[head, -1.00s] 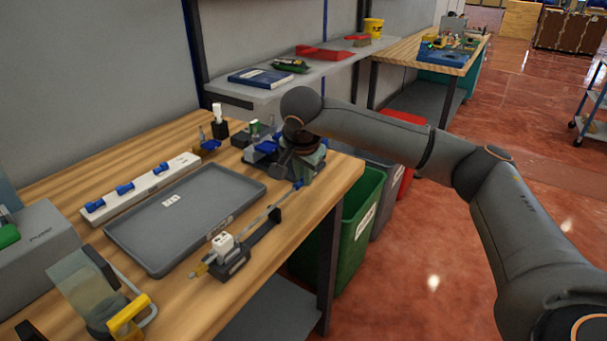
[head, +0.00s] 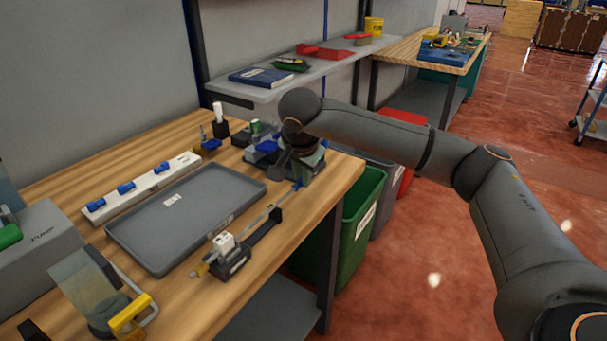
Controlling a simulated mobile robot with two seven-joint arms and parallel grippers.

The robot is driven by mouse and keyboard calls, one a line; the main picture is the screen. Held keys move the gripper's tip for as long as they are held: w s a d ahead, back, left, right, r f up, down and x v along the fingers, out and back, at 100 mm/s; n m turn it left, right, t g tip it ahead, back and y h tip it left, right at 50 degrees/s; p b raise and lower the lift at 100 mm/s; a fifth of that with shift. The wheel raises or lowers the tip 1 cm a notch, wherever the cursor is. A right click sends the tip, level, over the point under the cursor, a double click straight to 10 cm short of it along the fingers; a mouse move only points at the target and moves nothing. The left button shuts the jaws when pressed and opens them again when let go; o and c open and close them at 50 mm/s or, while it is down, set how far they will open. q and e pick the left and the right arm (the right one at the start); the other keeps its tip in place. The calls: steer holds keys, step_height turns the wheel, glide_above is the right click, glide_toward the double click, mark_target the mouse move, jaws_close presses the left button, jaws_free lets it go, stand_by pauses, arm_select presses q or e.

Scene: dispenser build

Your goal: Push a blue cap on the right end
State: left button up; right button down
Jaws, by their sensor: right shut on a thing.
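A thin grey tube (head: 258,220) lies in a black holder (head: 264,232) at the front of the bench, with a white block (head: 223,243) and a yellow fitting (head: 200,269) at its left end. A blue cap (head: 298,185) shows at the tube's right end, partly hidden by my right gripper. My right gripper (head: 301,176) is shut on the blue cap and in line with the tube. I cannot tell how far the cap sits on the end. Three more blue caps (head: 125,188) sit on a white rack (head: 145,185). My left gripper is out of view.
A grey tray (head: 180,222) lies between rack and holder. A grey pump box (head: 42,245) and a clear container with yellow handle (head: 130,315) stand at the left. Small parts (head: 262,146) stand behind my right gripper. A green bin (head: 360,215) is beside the bench.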

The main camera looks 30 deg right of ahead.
steer(key=shift+s+a, duration=0.3)
steer(key=shift+a, duration=0.5)
steer(key=shift+c, duration=2.4)
jaws_free()
steer(key=shift+r, duration=0.15)
step_height(320, 180, up, 7)
steer(key=p, duration=0.5)
steer(key=shift+p, duration=0.3)
